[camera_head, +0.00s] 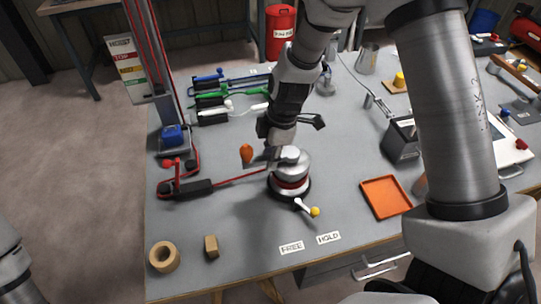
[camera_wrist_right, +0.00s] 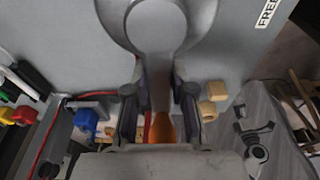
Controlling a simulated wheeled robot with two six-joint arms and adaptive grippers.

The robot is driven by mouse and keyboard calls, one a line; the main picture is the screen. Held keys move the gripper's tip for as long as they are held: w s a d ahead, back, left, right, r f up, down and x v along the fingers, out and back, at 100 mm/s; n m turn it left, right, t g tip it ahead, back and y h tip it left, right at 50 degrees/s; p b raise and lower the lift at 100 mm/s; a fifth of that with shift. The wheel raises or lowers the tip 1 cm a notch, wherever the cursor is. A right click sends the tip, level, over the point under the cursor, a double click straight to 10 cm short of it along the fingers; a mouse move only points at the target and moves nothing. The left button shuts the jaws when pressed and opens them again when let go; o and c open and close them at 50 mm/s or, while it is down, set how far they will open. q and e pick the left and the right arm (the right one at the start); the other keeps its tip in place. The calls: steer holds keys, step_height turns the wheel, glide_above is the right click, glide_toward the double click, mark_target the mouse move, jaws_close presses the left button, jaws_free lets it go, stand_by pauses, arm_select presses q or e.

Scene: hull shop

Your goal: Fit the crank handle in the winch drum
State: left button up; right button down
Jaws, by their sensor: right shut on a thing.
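The winch drum (camera_head: 291,186) is a silver and dark cylinder with a red band, standing on the grey bench. A short lever with a yellow knob (camera_head: 314,211) sticks out at its front. The crank handle has an orange grip (camera_head: 246,152), also seen in the right wrist view (camera_wrist_right: 162,128). My right gripper (camera_head: 272,152) is shut on the crank handle. In the right wrist view its fingers (camera_wrist_right: 160,103) flank the grey crank arm, which reaches to a round grey end at the drum. I cannot tell whether the crank is seated. My left gripper is out of view.
An orange tray (camera_head: 386,197) lies right of the drum. A tape roll (camera_head: 164,256) and a small wooden block (camera_head: 211,246) are front left. A red line (camera_head: 240,179) runs left from the drum to a black fitting. FREE and HOLD labels (camera_head: 328,238) mark the front.

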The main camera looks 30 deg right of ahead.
steer(key=shift+f, duration=0.1)
steer(key=shift+f+b, duration=0.2)
steer(key=shift+b, duration=0.2)
steer(key=c, duration=0.5)
jaws_free()
stand_by(0.4)
steer(key=shift+r+p, duration=3)
steer(key=shift+r, duration=1.05)
steer(key=shift+s+f, duration=0.1)
